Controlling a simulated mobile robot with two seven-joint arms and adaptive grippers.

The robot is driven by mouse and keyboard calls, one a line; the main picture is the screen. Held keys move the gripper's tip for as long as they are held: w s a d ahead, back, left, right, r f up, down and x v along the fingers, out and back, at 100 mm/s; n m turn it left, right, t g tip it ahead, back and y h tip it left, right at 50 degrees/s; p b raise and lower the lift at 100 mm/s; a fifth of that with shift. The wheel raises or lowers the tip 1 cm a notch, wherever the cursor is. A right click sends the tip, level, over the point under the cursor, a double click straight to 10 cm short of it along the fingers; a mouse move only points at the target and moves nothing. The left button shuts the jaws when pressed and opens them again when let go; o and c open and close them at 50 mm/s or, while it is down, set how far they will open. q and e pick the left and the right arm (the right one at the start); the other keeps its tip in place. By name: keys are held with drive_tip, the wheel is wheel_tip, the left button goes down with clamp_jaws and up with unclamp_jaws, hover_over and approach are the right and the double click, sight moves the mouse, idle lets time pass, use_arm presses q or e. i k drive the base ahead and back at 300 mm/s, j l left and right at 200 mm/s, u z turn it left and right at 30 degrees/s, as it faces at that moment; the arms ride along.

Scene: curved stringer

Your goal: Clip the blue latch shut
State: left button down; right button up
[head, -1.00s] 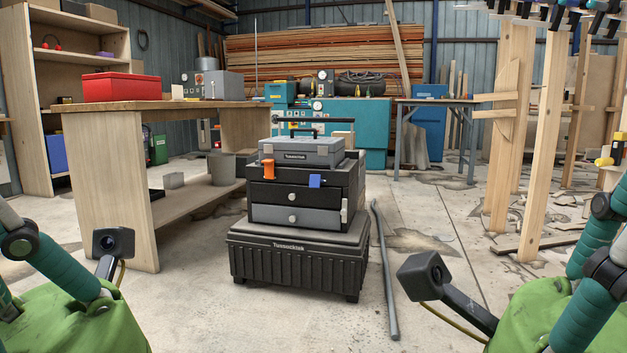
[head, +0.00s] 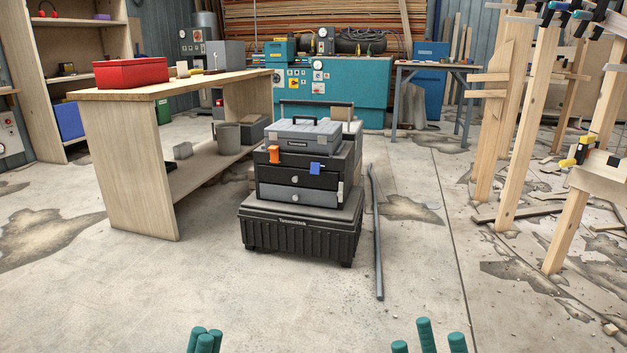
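The blue latch (head: 316,168) is on the front of the black drawer unit (head: 270,171), right of its middle. It sits lower than the orange latch (head: 274,154) on the left and seems to hang out and down from the unit's top edge. The grey case (head: 300,137) rests on the drawer unit. Teal fingers of my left gripper (head: 206,340) show bunched at the bottom edge, and whether they are shut is unclear. Teal fingers of my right gripper (head: 430,338) stand apart at the bottom edge, with nothing seen between them. Both grippers are well short of the stack.
The drawer unit stands on a black ribbed chest (head: 300,238). A grey pipe (head: 376,240) lies on the floor to its right. A wooden bench (head: 125,170) with a red box (head: 131,73) is at left. Timber posts (head: 520,140) stand at right. The floor in front is clear.

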sight(315, 167)
drive_tip(key=i+l, duration=0.35)
drive_tip(key=i, duration=0.3)
drive_tip(key=i+l+u, duration=0.1)
drive_tip(key=i+l, duration=0.2)
drive_tip(key=i, duration=0.35)
drive_tip(key=i+l, duration=0.4)
drive_tip(key=i, duration=0.25)
drive_tip(key=i+l+u, duration=0.1)
drive_tip(key=i+l, duration=0.3)
drive_tip(key=i, duration=0.25)
drive_tip(key=i+l, duration=0.45)
drive_tip(key=i, duration=0.2)
